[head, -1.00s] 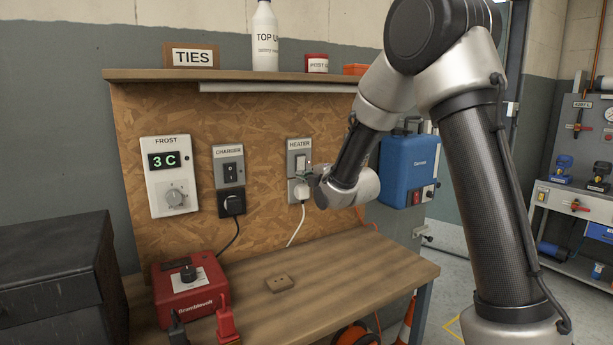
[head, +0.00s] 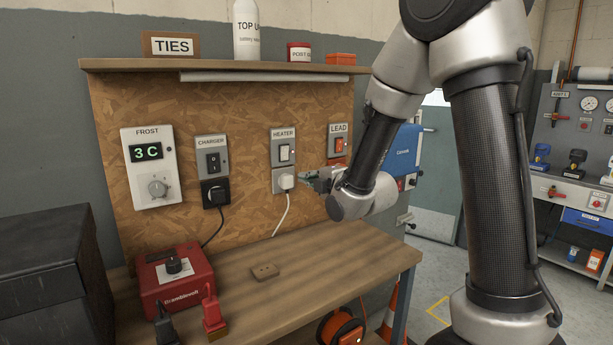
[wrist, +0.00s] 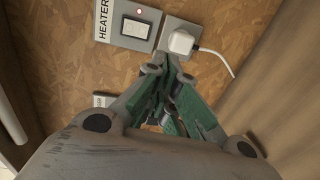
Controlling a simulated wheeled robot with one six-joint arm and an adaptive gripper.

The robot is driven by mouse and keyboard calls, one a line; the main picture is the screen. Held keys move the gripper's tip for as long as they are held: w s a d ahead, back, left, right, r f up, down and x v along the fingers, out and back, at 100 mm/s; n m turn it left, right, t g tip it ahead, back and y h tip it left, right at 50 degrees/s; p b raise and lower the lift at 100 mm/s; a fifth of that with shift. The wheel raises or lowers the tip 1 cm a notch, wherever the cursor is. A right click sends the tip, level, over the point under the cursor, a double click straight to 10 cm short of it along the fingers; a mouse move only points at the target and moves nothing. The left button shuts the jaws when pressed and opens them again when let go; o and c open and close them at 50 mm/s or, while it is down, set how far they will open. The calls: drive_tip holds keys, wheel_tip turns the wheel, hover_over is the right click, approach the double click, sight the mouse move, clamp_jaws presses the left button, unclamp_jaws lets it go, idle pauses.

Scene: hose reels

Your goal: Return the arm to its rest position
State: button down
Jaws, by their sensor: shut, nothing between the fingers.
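My gripper (head: 316,180) is at the end of my arm, in front of the board and just right of the heater socket (head: 286,181). In the wrist view my gripper (wrist: 170,66) has its green-lined fingers together with nothing between them. The white plug (wrist: 181,42) sits in the heater socket beyond the fingertips, and a small gap seems to lie between them. The heater switch (head: 284,153) is above the socket. The arm is bent, with the forearm hanging down in front of the board's right side.
A shelf (head: 220,66) carries a bottle and boxes above. A blue case (head: 404,150) hangs right. An orange reel (head: 341,328) is under the bench.

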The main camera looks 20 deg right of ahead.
drive_tip(key=s+d+f+m+g+h, duration=0.45)
drive_tip(key=s+f+m+g, duration=0.35)
drive_tip(key=s+f+m, duration=0.4)
drive_tip(key=s+d+r+m+g, duration=0.1)
drive_tip(key=s+d+r+m, duration=0.2)
drive_tip(key=s, duration=0.5)
drive_tip(key=s+d+r+m+g, duration=0.1)
drive_tip(key=s+d+r+m, duration=0.1)
drive_tip(key=s+r, duration=0.3)
drive_tip(key=s+d+r+m+g, duration=0.1)
drive_tip(key=s+d+r+m, duration=0.2)
drive_tip(key=s, duration=0.8)
drive_tip(key=shift+d+r+m+h, duration=0.3)
drive_tip(key=shift+r+m+h, duration=0.05)
drive_tip(key=shift+r+m, duration=0.45)
drive_tip(key=shift+g, duration=0.3)
